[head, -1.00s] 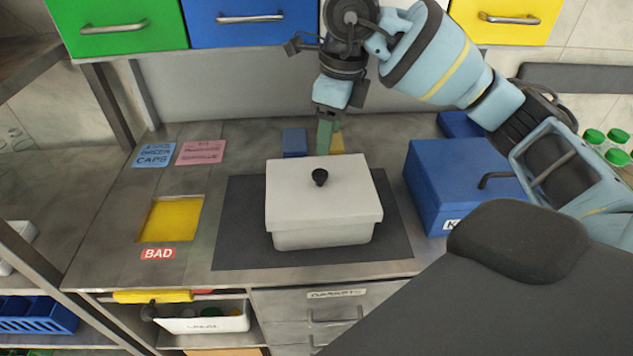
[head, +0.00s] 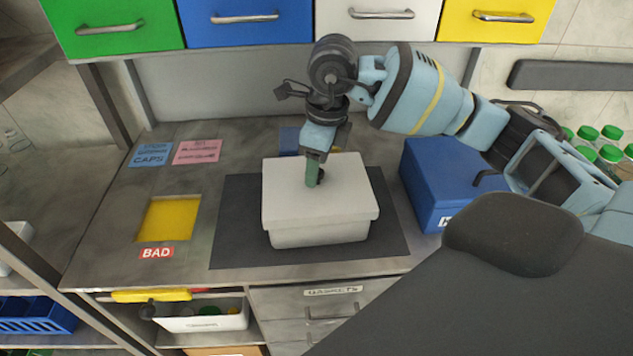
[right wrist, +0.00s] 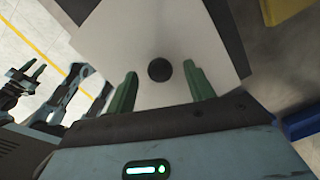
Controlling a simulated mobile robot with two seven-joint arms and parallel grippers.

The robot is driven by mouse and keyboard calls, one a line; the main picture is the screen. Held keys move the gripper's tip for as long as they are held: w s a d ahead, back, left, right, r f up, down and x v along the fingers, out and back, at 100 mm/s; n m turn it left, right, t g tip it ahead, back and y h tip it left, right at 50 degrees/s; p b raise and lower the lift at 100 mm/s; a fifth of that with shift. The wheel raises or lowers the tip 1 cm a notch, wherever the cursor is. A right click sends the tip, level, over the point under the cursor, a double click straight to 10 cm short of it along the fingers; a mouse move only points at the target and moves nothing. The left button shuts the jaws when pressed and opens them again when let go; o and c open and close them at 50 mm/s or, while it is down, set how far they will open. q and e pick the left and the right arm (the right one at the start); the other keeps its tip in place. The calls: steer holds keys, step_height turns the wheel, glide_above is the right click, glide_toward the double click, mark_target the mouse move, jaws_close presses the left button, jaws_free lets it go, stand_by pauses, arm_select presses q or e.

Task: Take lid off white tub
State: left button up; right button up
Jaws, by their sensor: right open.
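The white tub (head: 318,232) stands on a dark mat on the bench, with its white lid (head: 290,195) on it. The lid's black knob (right wrist: 159,70) shows whole in the right wrist view. In the head view the knob is mostly hidden behind my right gripper (head: 314,184). My right gripper is open, and its green fingers point down over the lid. In the right wrist view the right gripper (right wrist: 160,88) has one finger on each side of the knob, apart from it. My left gripper is not in the head view.
A blue box (head: 432,185) with a handle stands right of the tub. A yellow-bottomed recess (head: 168,218) with a BAD label is at the left. Coloured drawers (head: 245,20) hang above the back of the bench. The dark mat (head: 235,245) is bare around the tub.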

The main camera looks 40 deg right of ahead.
steer(key=shift+f, duration=0.1)
jaws_close()
stand_by(0.3)
steer(key=shift+r, duration=0.55)
steer(key=r, duration=0.2)
steer(key=shift+s+a+r, duration=0.3)
steer(key=shift+s+a, duration=0.05)
steer(key=shift+s, duration=0.05)
steer(key=s+a+r, duration=0.1)
steer(key=s+a, duration=0.8)
steer(key=s, duration=0.2)
steer(key=shift+s+r, duration=0.15)
steer(key=shift+s, duration=0.25)
